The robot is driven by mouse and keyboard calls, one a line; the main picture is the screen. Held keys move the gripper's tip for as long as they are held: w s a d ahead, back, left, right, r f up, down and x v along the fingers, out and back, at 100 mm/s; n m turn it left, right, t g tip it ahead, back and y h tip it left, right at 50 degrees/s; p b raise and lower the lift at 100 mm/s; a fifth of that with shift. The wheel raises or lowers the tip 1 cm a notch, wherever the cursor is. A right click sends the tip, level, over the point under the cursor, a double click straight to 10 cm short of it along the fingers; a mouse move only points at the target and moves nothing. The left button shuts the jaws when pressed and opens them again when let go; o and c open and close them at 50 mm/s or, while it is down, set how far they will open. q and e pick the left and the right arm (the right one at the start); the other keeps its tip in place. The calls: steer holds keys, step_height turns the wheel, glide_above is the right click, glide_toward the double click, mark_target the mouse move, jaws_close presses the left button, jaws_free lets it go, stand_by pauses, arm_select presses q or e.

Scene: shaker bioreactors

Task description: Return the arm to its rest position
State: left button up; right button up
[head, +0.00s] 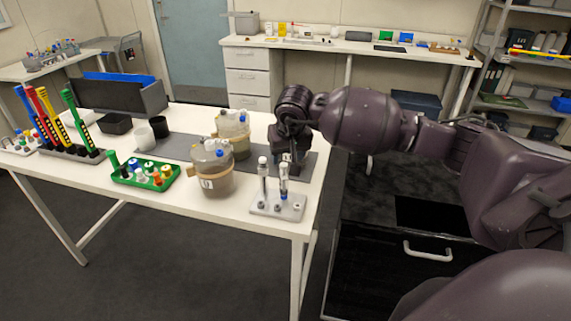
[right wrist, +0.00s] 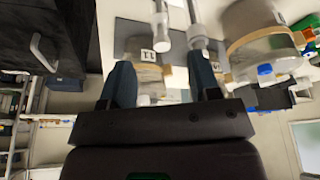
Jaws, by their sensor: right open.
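My right arm reaches in from the right in the head view. My right gripper (head: 288,163) hangs over the table's right end, just behind a small white stand (head: 275,208) with two upright grey-capped probes. In the right wrist view the gripper (right wrist: 163,85) is open, its two dark fingers apart. Two pale rods (right wrist: 161,22) show beyond and between the fingers. I see nothing held. My left gripper is not in view.
Two bioreactor vessels, a front one (head: 214,180) and a rear one (head: 236,143), stand left of the gripper. A green tray (head: 126,179) holds small caps. A dark drawer cabinet (head: 375,268) stands right of the table (head: 205,222). Floor shows between table and back counter.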

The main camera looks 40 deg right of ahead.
steer(key=shift+v, duration=1.1)
